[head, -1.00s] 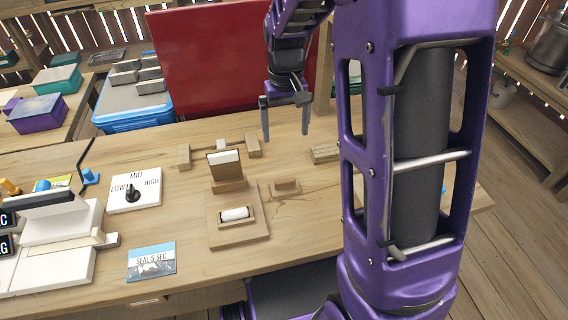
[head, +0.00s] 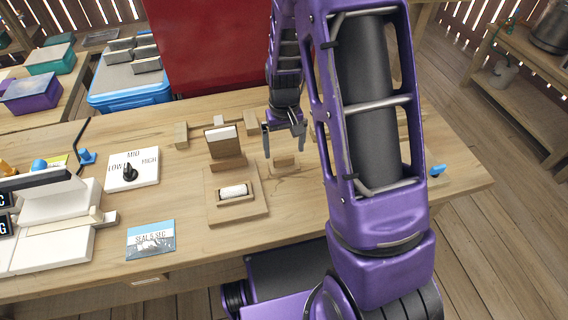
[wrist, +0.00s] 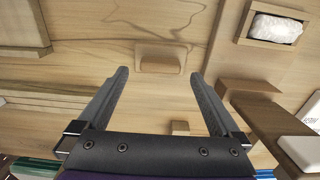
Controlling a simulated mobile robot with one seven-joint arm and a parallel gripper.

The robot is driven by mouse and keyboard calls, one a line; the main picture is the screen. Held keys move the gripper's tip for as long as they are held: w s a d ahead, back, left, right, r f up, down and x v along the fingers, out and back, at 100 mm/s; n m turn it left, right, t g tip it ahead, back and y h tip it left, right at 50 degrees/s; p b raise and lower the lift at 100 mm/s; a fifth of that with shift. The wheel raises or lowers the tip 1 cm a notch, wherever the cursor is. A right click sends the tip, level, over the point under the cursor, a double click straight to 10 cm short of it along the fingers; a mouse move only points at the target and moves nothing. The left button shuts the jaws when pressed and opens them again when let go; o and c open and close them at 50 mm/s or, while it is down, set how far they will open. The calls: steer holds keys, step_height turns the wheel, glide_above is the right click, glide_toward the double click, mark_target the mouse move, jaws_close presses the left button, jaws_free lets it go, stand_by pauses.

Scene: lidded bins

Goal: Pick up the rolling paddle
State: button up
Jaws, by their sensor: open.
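A low wooden block on a thin flat board, which looks like the rolling paddle (head: 284,163), lies on the workbench. In the wrist view its raised grip (wrist: 160,60) sits ahead of my fingertips, roughly centred between them. My gripper (head: 283,149) hangs over it, fingers apart and pointing down. In the wrist view my gripper (wrist: 159,73) is open with nothing between the fingers. The paddle's flat part blends with the bench wood, so its edges are hard to make out.
A wooden stand (head: 227,165) and a tray with a white roll (head: 234,191) are just left of the paddle. A dial box (head: 132,170) and a seal card (head: 151,239) lie further left. A red panel (head: 200,50) rises behind the bench (head: 310,205).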

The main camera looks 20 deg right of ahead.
mark_target(284, 157)
steer(key=shift+f, duration=1.55)
steer(key=c, duration=1.3)
steer(key=shift+r, duration=0.1)
step_height(284, 157, up, 10)
steer(key=shift+f+p, duration=0.1)
steer(key=shift+p, duration=0.3)
steer(key=o, duration=0.7)
steer(key=c, duration=0.5)
steer(key=shift+a, duration=0.1)
